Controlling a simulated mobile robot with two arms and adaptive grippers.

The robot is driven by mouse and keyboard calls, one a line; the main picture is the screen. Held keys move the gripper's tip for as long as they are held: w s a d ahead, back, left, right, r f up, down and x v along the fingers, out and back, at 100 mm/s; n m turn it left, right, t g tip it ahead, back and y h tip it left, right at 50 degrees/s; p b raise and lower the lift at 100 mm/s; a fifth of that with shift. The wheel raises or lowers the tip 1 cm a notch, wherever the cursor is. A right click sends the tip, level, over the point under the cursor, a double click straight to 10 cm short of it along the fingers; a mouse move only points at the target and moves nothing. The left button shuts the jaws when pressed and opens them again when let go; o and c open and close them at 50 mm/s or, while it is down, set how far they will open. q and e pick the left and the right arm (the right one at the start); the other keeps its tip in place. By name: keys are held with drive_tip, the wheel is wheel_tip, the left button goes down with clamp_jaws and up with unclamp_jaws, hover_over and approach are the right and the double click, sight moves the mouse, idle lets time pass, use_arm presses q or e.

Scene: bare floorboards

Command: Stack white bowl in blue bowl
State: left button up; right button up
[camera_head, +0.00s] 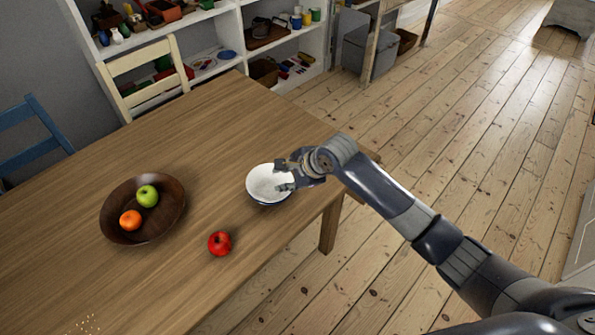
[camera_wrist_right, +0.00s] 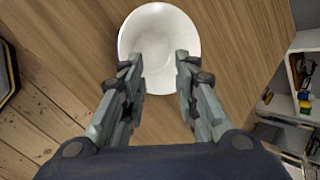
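The white bowl (camera_head: 268,184) sits near the right edge of the wooden table. A thin blue rim (camera_head: 272,203) shows beneath it, so it appears to rest in the blue bowl, which is mostly hidden. My right gripper (camera_head: 287,176) is over the right side of the white bowl. In the right wrist view, the white bowl (camera_wrist_right: 158,40) lies beyond my right gripper (camera_wrist_right: 160,60), whose two fingers are apart with nothing clamped between them. The fingertips overlap the bowl's near part in that view; I cannot tell whether they touch it. My left gripper is out of view.
A brown wooden bowl (camera_head: 118,222) holds a green apple (camera_head: 147,195) and an orange (camera_head: 130,220). A red apple (camera_head: 219,243) lies on the table (camera_head: 200,140) near the bowls. A cream chair (camera_head: 145,75), a blue chair (camera_head: 30,135) and white shelves (camera_head: 230,30) stand behind.

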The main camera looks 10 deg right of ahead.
drive_tip(key=v, duration=0.8)
drive_tip(key=s+d+f+n+h, duration=0.1)
drive_tip(key=s+f+n, duration=0.35)
drive_tip(key=s, duration=0.25)
drive_tip(key=s+d+f+n, duration=0.1)
drive_tip(key=s+f+n, duration=0.2)
drive_tip(key=s+n, duration=0.35)
drive_tip(key=s+d+f+n+g+h, duration=0.1)
drive_tip(key=s+d+n+h, duration=0.1)
drive_tip(key=s+d+n, duration=0.45)
drive_tip(key=s+d+f+n+g+h, duration=0.1)
drive_tip(key=s+d+f, duration=0.15)
drive_tip(key=s, duration=0.75)
wheel_tip(320, 180, down, 26)
drive_tip(key=s+g, duration=0.1)
drive_tip(key=g, duration=0.1)
drive_tip(key=s+d+f, duration=0.2)
drive_tip(key=s+f, duration=1.3)
drive_tip(key=s, duration=0.2)
drive_tip(key=shift+d+f+n+g+h, duration=0.3)
drive_tip(key=shift+d+f+n+g, duration=0.05)
drive_tip(key=shift+d+g, duration=0.05)
